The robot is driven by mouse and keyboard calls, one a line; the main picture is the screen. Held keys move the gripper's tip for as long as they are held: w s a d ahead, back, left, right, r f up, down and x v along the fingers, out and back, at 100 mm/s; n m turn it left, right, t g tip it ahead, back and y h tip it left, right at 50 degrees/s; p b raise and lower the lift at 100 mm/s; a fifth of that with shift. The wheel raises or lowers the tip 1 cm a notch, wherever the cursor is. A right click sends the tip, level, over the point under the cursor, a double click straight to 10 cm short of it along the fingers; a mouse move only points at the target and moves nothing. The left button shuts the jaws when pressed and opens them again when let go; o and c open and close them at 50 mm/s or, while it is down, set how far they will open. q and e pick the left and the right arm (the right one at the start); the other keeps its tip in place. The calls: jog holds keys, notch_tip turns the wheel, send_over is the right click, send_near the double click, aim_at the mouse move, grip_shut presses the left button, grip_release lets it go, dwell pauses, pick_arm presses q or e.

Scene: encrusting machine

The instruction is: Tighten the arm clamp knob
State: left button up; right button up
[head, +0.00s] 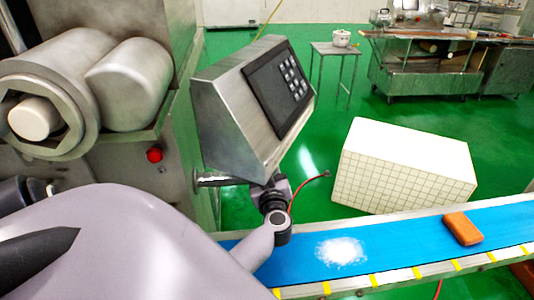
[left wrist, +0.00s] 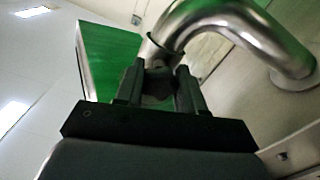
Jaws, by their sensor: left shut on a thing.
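The control box (head: 250,100) with a dark keypad panel stands tilted on a metal support arm (head: 210,181) beside the machine. My left arm reaches in from the lower left of the head view, and its wrist lies just under the box. The left gripper's fingers are largely hidden there. In the left wrist view my left gripper (left wrist: 159,88) is shut on a small dark clamp knob (left wrist: 158,84), which sits between its two black fingers below the bent metal tube (left wrist: 215,20). The knob's shape is hard to make out. My right gripper is not in view.
A blue conveyor belt (head: 390,248) runs along the lower right, with white powder (head: 341,251) and an orange block (head: 463,228) on it. A white tiled box (head: 405,165) stands behind it. A red button (head: 154,155) is on the machine at left.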

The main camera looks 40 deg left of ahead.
pick_arm(q)
jog(key=o, duration=1)
jog(key=shift+o, duration=0.2)
jog(key=v, duration=0.7)
jog(key=shift+d, duration=0.15)
